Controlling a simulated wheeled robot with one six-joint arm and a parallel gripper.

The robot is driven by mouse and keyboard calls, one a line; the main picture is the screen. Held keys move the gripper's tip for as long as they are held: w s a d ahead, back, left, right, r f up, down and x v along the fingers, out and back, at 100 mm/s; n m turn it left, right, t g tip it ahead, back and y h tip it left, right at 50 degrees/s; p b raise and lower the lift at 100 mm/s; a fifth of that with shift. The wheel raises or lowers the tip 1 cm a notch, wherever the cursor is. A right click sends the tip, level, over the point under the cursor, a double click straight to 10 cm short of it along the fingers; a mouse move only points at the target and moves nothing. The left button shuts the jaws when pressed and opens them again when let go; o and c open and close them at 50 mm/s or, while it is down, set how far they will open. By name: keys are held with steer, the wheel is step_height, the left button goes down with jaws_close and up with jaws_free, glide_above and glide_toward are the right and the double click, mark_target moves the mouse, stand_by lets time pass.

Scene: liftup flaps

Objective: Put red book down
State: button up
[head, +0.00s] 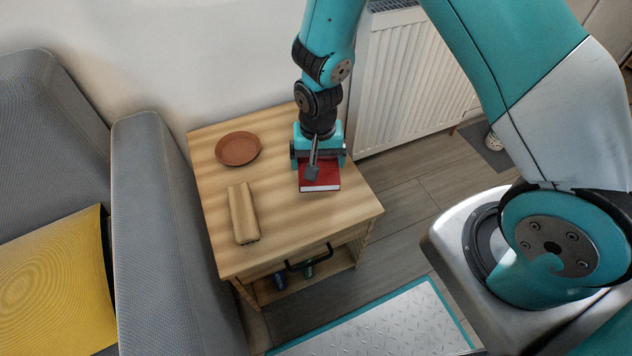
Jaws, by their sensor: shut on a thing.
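The red book (320,180) is at the right side of the wooden side table's top (290,215). Its red cover faces up and its pale page edge faces the front. My gripper (313,172) points down over the book and is shut on it. One dark finger shows across the cover; the other finger is hidden. The back part of the book is hidden under my gripper. I cannot tell whether the book touches the tabletop or is held just above it.
A round brown dish (238,149) and a wooden block (243,212) stand left on the tabletop. The table has a black front handle (309,258) and a lower shelf with small items. A grey sofa (165,230) is at left, a white radiator (405,75) behind right.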

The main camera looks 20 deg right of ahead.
mark_target(317, 160)
step_height(317, 160, down, 8)
steer(key=shift+r+b, duration=0.1)
steer(key=shift+b, duration=0.7)
steer(key=o, duration=0.7)
steer(key=shift+f, duration=0.2)
steer(key=shift+c, duration=0.2)
steer(key=shift+r, duration=0.15)
step_height(317, 160, up, 12)
steer(key=p, duration=0.3)
steer(key=s+a+r+n+y, duration=0.2)
steer(key=s+r+n, duration=0.3)
steer(key=s+r, duration=0.4)
steer(key=s+a+r+n+y, duration=0.2)
steer(key=s+r+n, duration=0.4)
steer(key=r, duration=1.2)
steer(key=s, duration=0.3)
steer(key=shift+s+a, duration=0.3)
steer(key=shift+s, duration=0.05)
